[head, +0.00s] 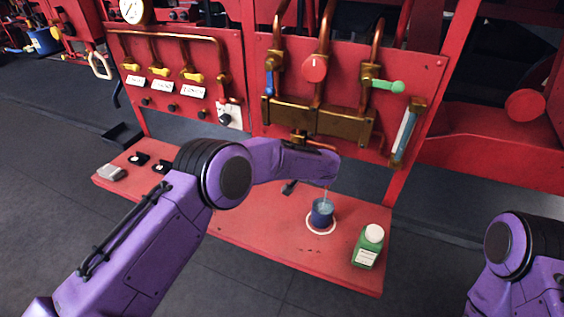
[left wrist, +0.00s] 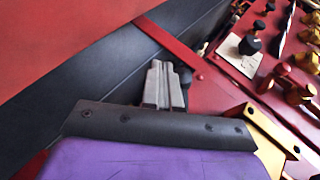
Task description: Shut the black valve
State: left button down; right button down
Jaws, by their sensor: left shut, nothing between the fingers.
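The black valve (head: 225,119) is a black knob on a white plate at the lower right of the left red panel. It also shows at the upper right of the left wrist view (left wrist: 250,44). I cannot tell whether it is open or closed. My left gripper (left wrist: 164,84) shows in the left wrist view with its grey fingers together and empty. It is apart from the black valve, which lies to the right of the fingertips. In the head view my left arm hides most of the hand. My right gripper is out of view; only my purple right arm shows.
A thin stream falls into a blue cup (head: 322,212) on the red bench (head: 240,228). Brass pipework (head: 318,120) with blue, red and green handles hangs above. Yellow valves (head: 193,76) sit above the black valve.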

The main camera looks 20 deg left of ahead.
pick_arm(q)
jog(key=s+d+r+b, duration=0.3)
jog(key=s+r+b, duration=0.1)
jog(key=s+r, duration=0.9)
jog(key=shift+s+d+b, duration=0.25)
jog(key=shift+d+b, duration=0.05)
jog(key=shift+b, duration=0.05)
